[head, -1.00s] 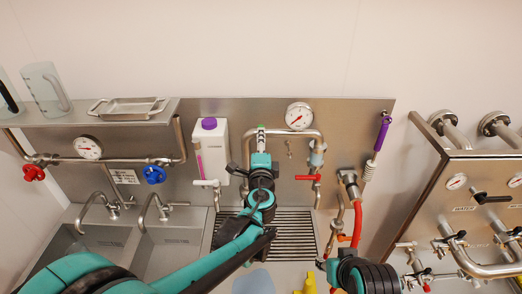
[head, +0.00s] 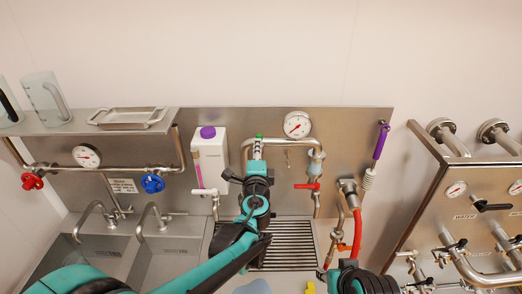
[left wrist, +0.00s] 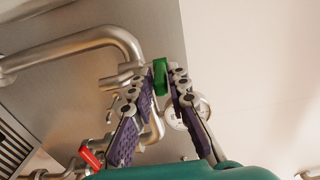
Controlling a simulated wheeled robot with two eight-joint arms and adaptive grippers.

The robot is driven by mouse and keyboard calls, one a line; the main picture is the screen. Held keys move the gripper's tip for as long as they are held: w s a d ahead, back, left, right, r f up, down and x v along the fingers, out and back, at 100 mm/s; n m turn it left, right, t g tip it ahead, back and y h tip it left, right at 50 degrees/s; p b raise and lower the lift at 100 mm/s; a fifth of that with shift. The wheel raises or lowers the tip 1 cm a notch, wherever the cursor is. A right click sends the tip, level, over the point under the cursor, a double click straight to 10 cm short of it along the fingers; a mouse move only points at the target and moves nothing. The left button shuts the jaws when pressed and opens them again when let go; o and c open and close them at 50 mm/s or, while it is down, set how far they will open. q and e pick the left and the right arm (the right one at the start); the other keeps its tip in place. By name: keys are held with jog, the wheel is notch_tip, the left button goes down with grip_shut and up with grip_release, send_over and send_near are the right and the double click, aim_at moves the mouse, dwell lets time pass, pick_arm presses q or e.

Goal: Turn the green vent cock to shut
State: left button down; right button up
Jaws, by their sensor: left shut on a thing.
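The green vent cock (head: 259,137) sits at the top of the bent steel pipe on the back panel. Only a small part of its green handle shows above my left gripper (head: 257,146) in the head view. In the left wrist view the green handle (left wrist: 160,77) stands between the two purple-padded fingers of my left gripper (left wrist: 161,84), which is shut on it near the fingertips. The handle's exact angle to the pipe is hard to tell. My right arm shows at the lower right of the head view, but its fingers do not show.
A red-handled valve (head: 307,186) and a dial gauge (head: 296,125) are close by on the right. A white container with a purple cap (head: 208,132) stands left of the gripper. A slatted drain (head: 290,240) lies below. A red hose (head: 356,235) hangs near my right arm.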

pick_arm(q)
jog(key=shift+w+a, duration=0.1)
jog(key=shift+a, duration=0.55)
jog(key=shift+w+a, duration=0.3)
jog(key=shift+a, duration=0.4)
jog(key=shift+w+a, duration=0.4)
jog(key=shift+a, duration=0.2)
jog(key=shift+w+a+b, duration=0.4)
jog(key=shift+w+a, duration=0.1)
jog(key=shift+w, duration=0.1)
